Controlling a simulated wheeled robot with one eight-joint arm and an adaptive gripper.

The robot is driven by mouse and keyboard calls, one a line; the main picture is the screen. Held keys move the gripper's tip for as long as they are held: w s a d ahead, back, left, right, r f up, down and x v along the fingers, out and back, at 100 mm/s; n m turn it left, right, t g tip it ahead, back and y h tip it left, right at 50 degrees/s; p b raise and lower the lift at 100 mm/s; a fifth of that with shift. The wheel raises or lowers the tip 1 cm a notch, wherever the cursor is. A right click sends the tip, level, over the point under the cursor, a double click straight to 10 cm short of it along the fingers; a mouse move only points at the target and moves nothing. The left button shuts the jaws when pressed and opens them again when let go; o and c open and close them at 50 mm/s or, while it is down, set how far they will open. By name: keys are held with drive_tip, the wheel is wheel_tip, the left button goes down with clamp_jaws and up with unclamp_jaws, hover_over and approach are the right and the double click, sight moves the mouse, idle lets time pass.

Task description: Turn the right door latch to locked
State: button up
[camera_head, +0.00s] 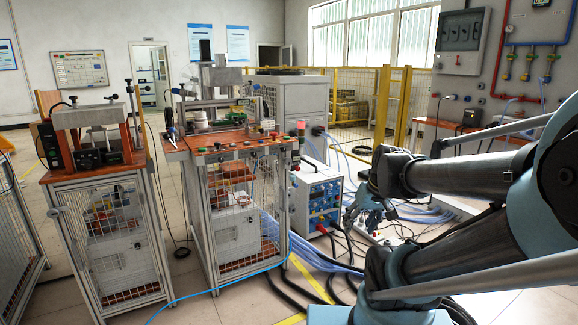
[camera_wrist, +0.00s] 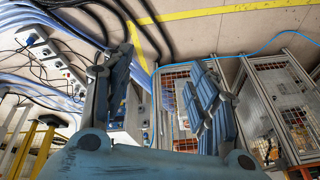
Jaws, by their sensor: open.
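My gripper (camera_wrist: 158,88) is open and empty in the wrist view, its two dark-blue fingers spread apart. It also shows in the head view (camera_head: 368,205), in front of the blue-and-white power unit and to the right of the middle bench. The middle bench has a mesh door (camera_head: 240,195) below its orange top, and the left bench has another mesh door (camera_head: 122,225). A small grey knob-like part (camera_head: 54,212) sits at the left bench's left edge. I cannot make out the right door latch or its position. My gripper touches no door.
The power unit (camera_head: 318,200) stands right of the middle bench. Blue hoses and black cables (camera_head: 335,262) lie on the floor around it. A yellow fence (camera_head: 400,105) stands behind. Floor in front of the benches (camera_head: 215,295) is mostly clear, crossed by a thin blue hose.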

sight(289, 162)
drive_tip(key=w+a+r+n+t+y, duration=0.2)
drive_tip(key=w+a, duration=0.3)
drive_tip(key=w, duration=0.5)
drive_tip(key=w+a+r+n+t+y, duration=0.1)
drive_tip(key=w+a+r+t+y, duration=0.3)
drive_tip(key=w, duration=0.6)
drive_tip(key=w+a+r+n+g+y, duration=0.1)
drive_tip(key=w+a+n, duration=0.1)
drive_tip(key=w+a, duration=0.6)
drive_tip(key=w+a+f+t, duration=0.1)
drive_tip(key=w+f+t, duration=0.3)
drive_tip(key=w, duration=0.6)
drive_tip(key=w+f+t, duration=0.2)
drive_tip(key=w+f, duration=0.4)
drive_tip(key=w, duration=0.3)
drive_tip(key=shift+m+y, duration=0.3)
drive_tip(key=shift+y, duration=0.1)
drive_tip(key=x, duration=1.7)
drive_tip(key=shift+w+a+r, duration=0.15)
drive_tip(key=shift+w+r, duration=0.05)
drive_tip(key=shift+r, duration=0.1)
drive_tip(key=c, duration=1.1)
